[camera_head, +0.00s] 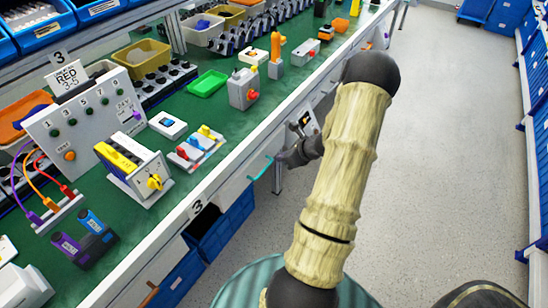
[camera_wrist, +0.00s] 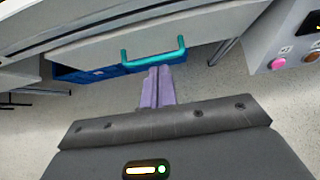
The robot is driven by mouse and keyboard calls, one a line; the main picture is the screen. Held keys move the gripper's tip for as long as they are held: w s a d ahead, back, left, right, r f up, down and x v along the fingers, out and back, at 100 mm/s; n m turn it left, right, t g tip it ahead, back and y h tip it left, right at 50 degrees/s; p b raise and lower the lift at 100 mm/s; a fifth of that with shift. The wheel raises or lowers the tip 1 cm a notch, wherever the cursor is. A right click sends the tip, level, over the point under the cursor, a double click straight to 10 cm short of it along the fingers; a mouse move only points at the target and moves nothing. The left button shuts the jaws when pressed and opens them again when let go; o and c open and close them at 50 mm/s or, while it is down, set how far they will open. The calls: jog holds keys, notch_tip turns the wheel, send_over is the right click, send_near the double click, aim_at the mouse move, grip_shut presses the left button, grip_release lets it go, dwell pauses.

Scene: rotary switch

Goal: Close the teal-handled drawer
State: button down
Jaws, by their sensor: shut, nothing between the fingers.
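The teal handle (camera_head: 262,168) is a U-shaped bar on a pale drawer front (camera_head: 236,187) under the green-topped workbench. In the wrist view the teal handle (camera_wrist: 153,52) is at the top centre, on the pale drawer front (camera_wrist: 100,47). How far the drawer stands out is hard to tell. My gripper (camera_wrist: 158,72) shows its light purple fingers shut together, empty, with their tips at the handle's span. Contact with the handle cannot be made out. In the head view my gripper (camera_head: 284,157) is beside the bench front, just right of the handle, its fingers too small to read.
Blue bins (camera_head: 222,228) stand below the bench. A grey control box with a pink button (camera_wrist: 278,63) is at the right in the wrist view. The bench top (camera_head: 205,120) carries switches and trays. Floor (camera_head: 440,130) to the right is clear.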

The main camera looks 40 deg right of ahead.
jog(key=v, duration=0.5)
jog(key=shift+r, duration=0.1)
dwell(0.3)
jog(key=a+r+n+g+y, duration=0.1)
jog(key=a+r+n+g, duration=0.2)
jog(key=a+n, duration=0.55)
jog(key=a+r+n+g, duration=0.35)
jog(key=a+n, duration=0.35)
jog(key=a, duration=0.3)
jog(key=s+a+r+n+h, duration=0.2)
jog(key=s+a+r+n, duration=0.3)
jog(key=n, duration=0.4)
jog(key=s+a+r+n+h, duration=0.2)
jog(key=s+a+n, duration=0.1)
jog(key=a+n, duration=0.5)
notch_tip(320, 180, up, 15)
jog(key=p, duration=1.5)
jog(key=shift+r, duration=0.25)
